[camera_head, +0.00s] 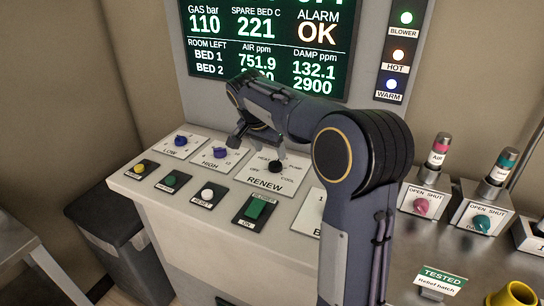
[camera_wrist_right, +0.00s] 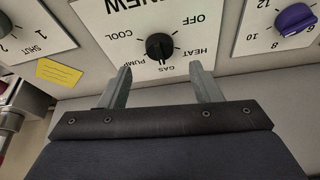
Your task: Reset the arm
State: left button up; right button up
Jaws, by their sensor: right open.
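My right arm reaches across the head view from the lower right to the sloped control panel (camera_head: 240,178). My right gripper (camera_head: 261,146) is open above the RENEW plate (camera_head: 268,183). The black RENEW knob (camera_head: 275,166) lies just beyond its fingertips. In the right wrist view the two fingers (camera_wrist_right: 160,68) stand apart with nothing between them, and the black knob (camera_wrist_right: 159,46) is ahead of the gap. The knob's labels read OFF, HEAT, GAS, PUMP and COOL, upside down there. Contact with the knob does not show. My left gripper is not in view.
Blue LOW (camera_head: 180,141) and HIGH (camera_head: 220,153) knobs sit left of RENEW. Several buttons and a green switch (camera_head: 256,208) line the front edge. The display (camera_head: 270,45) stands behind. Two valve boxes (camera_head: 424,202) are right of my arm; a dark bin (camera_head: 115,225) is left.

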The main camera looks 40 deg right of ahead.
jog(key=shift+s+a+r, duration=0.1)
jog(key=shift+a+r, duration=0.15)
jog(key=shift+r, duration=0.45)
jog(key=shift+s, duration=0.1)
jog(key=s+a+n+y, duration=0.2)
jog(key=s+a, duration=0.1)
jog(key=s, duration=0.2)
jog(key=s+a+f+n+t+y, duration=0.1)
jog(key=s+a+n+y, duration=0.1)
jog(key=s, duration=0.3)
jog(key=s+a+n+t+y+p, duration=0.1)
jog(key=s+a+n+y, duration=0.1)
jog(key=s+a, duration=0.2)
jog(key=shift+s+a+f+n, duration=0.15)
jog(key=shift+s+f+n, duration=0.25)
jog(key=shift+s, duration=0.35)
jog(key=s+a+f+n+t+y, duration=0.2)
jog(key=s+a+f+n, duration=0.3)
jog(key=s+a, duration=0.5)
jog(key=shift+s+f+n, duration=0.15)
jog(key=shift+s+n, duration=0.15)
jog(key=shift+s, duration=0.5)
